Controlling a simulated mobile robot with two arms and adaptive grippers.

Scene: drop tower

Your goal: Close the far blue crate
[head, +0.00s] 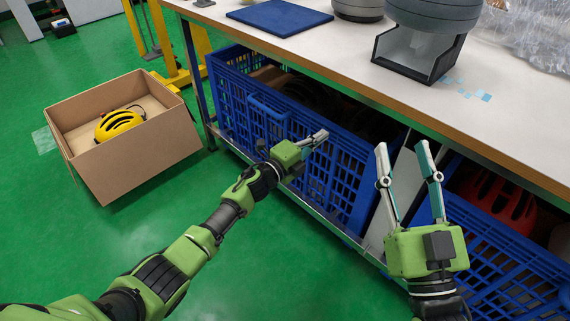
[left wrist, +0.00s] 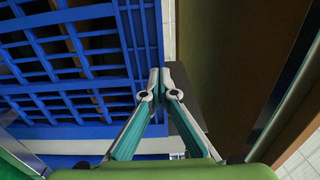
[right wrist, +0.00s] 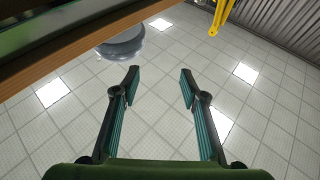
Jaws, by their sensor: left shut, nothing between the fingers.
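The far blue crate (head: 343,185) stands on the low shelf under the table, with dark contents inside. Its lattice front has a raised handle-like frame (head: 268,108) left of middle; I cannot tell whether this is a flap. My left gripper (head: 320,136) is shut and empty at the crate's front upper edge; I cannot tell whether it touches. In the left wrist view the shut fingertips (left wrist: 160,80) are beside the blue lattice (left wrist: 62,62). My right gripper (head: 403,147) is open and empty, right of the far crate. In the right wrist view its fingers (right wrist: 160,76) are apart.
A near blue crate (head: 490,240) with a red helmet (head: 500,195) stands at the right. The table edge (head: 385,112) overhangs both crates. A cardboard box (head: 140,165) with a yellow helmet (head: 118,124) is on the floor at left. Green floor (head: 270,270) in front is clear.

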